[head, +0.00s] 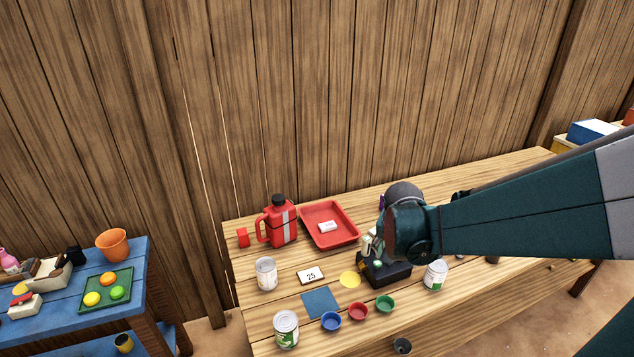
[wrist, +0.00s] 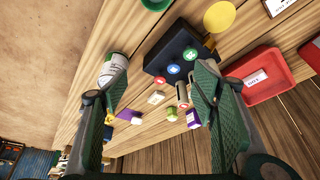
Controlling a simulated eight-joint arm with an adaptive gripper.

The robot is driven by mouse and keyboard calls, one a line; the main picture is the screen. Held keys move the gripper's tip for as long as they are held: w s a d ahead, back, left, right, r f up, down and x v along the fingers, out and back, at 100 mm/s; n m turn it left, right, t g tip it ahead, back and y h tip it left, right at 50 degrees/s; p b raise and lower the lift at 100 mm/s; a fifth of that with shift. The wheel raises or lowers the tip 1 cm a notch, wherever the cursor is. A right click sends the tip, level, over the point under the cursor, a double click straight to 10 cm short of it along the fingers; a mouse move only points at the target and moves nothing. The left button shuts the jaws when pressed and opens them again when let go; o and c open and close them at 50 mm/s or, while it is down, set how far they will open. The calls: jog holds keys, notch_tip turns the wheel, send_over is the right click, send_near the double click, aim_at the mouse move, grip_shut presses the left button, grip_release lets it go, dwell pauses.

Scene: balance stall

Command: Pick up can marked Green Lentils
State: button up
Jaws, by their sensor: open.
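Three cans stand on the wooden table in the head view, with lettering too small to read. One can with a green-and-white label (head: 436,275) stands right of the black box. Another with a green-marked label (head: 286,328) stands at the front left. A pale-labelled can (head: 266,273) stands behind that one. I cannot tell which is marked Green Lentils. My gripper (wrist: 160,85) is open and empty above the table, its fingers apart. A can with a green band (wrist: 112,70) shows beyond the left finger in the wrist view, apparently the one by the black box.
The black box (head: 388,272) stands below my gripper, with coloured discs and small blocks around it. A red tray (head: 345,236), red jug (head: 281,226), number card (head: 311,276), blue square (head: 321,303) and blue (head: 331,319), red (head: 358,311) and green (head: 385,304) cups are nearby.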

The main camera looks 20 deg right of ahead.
aim_at(436, 266)
jog(key=d+f+m+p, duration=0.1)
jog(key=d, duration=0.3)
jog(key=s+d+f+m+g+p, duration=0.1)
jog(key=d+f+m+p, duration=0.1)
jog(key=d, duration=0.2)
jog(key=s+d+f+m+g+p, duration=0.1)
jog(key=d, duration=0.3)
jog(key=shift+d+f+m+h, duration=0.25)
jog(key=shift+f+m+h, duration=0.05)
jog(key=shift+h, duration=0.1)
jog(key=shift+s+d+f, duration=0.15)
jog(key=shift+d+f, duration=0.15)
jog(key=shift+d, duration=0.1)
jog(key=shift+x, duration=1.3)
jog(key=shift+s+b+x, duration=0.15)
jog(key=shift+b+x, duration=0.1)
jog(key=shift+x, duration=1.05)
jog(key=shift+s+b+x, duration=0.2)
jog(key=shift+x, duration=1.1)
jog(key=c, duration=1.2)
